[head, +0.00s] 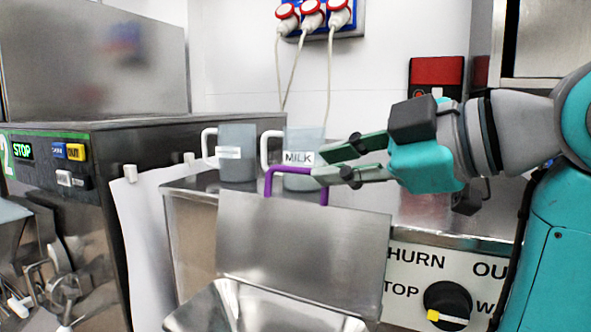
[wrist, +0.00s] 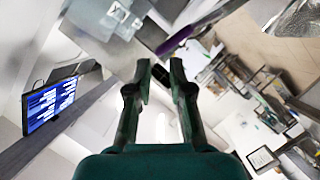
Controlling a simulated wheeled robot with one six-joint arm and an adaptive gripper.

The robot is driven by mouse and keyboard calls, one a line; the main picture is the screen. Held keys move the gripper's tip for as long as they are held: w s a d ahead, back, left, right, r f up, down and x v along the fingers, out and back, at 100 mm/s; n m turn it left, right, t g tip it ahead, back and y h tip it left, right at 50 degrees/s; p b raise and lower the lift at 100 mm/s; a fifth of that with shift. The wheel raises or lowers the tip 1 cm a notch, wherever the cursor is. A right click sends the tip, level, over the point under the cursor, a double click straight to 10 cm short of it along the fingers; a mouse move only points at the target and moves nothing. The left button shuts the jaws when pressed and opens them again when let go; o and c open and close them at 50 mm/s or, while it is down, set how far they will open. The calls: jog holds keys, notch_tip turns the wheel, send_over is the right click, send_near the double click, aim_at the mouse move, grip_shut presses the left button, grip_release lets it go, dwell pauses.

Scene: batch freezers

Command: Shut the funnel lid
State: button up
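The funnel lid (head: 300,240) is a flat metal plate standing raised, tilted near upright, at the back of the metal funnel (head: 265,312). A purple handle (head: 268,178) sits on its top edge. My gripper (head: 317,164) is open, its fingers pointing left, near the right end of the handle in the head view. In the wrist view, the purple handle (wrist: 180,38) shows just beyond the open fingertips (wrist: 160,65), a little to the right. Nothing is between the fingers. I cannot tell whether they touch the handle.
Two translucent jugs stand behind the lid, a labelled one (head: 237,150) and one marked MILK (head: 303,140). A control panel with a black knob (head: 447,300) is at lower right. Plugs with cables (head: 312,15) hang behind.

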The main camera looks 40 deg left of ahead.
aim_at(304, 170)
jog(key=x, duration=0.6)
jog(key=shift+w+a+f, duration=0.1)
jog(key=shift+a+f, duration=0.1)
jog(key=shift+a, duration=0.15)
jog(key=shift+c, duration=0.3)
grip_shut()
